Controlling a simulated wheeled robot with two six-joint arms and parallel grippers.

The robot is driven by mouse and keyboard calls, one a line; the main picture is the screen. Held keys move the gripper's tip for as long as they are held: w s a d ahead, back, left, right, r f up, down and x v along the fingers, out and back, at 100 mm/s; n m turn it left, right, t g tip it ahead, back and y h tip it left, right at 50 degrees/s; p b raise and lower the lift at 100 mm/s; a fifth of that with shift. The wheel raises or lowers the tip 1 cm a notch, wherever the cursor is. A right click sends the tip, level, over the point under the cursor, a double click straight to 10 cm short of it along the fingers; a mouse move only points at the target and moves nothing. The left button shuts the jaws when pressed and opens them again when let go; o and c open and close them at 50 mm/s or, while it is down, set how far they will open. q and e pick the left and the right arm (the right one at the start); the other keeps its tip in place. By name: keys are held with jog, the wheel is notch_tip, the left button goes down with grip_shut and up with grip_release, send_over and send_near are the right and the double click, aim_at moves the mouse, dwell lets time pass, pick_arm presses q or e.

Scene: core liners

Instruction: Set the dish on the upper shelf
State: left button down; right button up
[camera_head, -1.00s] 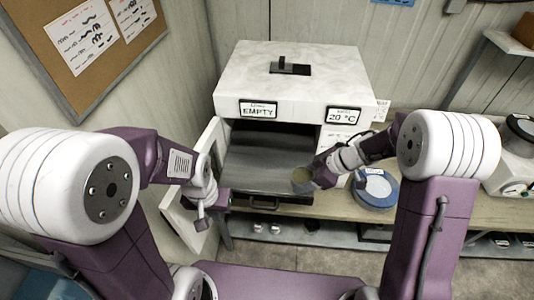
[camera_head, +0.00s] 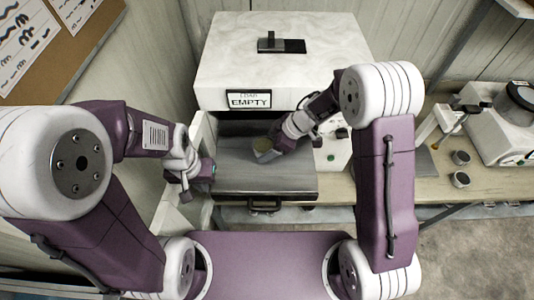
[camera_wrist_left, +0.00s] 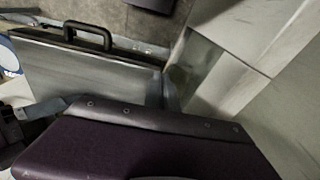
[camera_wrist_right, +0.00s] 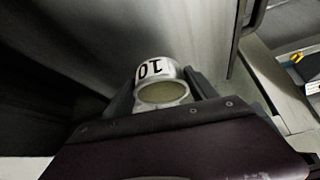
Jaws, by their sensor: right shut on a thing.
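The dish (camera_head: 263,150) is a small round cup with a beige content and a label reading 10; it also shows in the right wrist view (camera_wrist_right: 162,92). My right gripper (camera_head: 268,151) is shut on it and holds it over a grey metal shelf (camera_head: 240,183) in the open white furnace. I cannot tell whether the dish touches the shelf, or whether another shelf is above or below. My left gripper (camera_head: 210,171) is open and empty at the shelf's left side, near the open door. The left wrist view shows the shelf (camera_wrist_left: 85,80) and its black handle (camera_wrist_left: 90,34).
The furnace (camera_head: 280,50) carries an EMPTY sign (camera_head: 249,99). My right arm covers part of the bench.

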jog(key=f, duration=0.3)
jog(key=shift+w+a+f+b, duration=0.1)
jog(key=shift+w+b, duration=0.15)
jog(key=shift+b, duration=0.1)
jog(key=shift+s+f, duration=0.2)
jog(key=shift+s, duration=0.05)
jog(key=shift+s+d+r, duration=0.2)
jog(key=shift+s+d, duration=0.05)
jog(key=shift+s, duration=0.25)
jog(key=shift+w+f, duration=0.2)
jog(key=o, duration=1.7)
jog(key=shift+w+a+f, duration=0.1)
jog(key=shift+w+f, duration=0.05)
jog(key=shift+w, duration=0.1)
pick_arm(q)
jog(key=shift+s+f, duration=0.15)
jog(key=shift+f, duration=0.15)
pick_arm(e)
jog(key=shift+s, duration=0.2)
pick_arm(q)
jog(key=shift+s, duration=0.1)
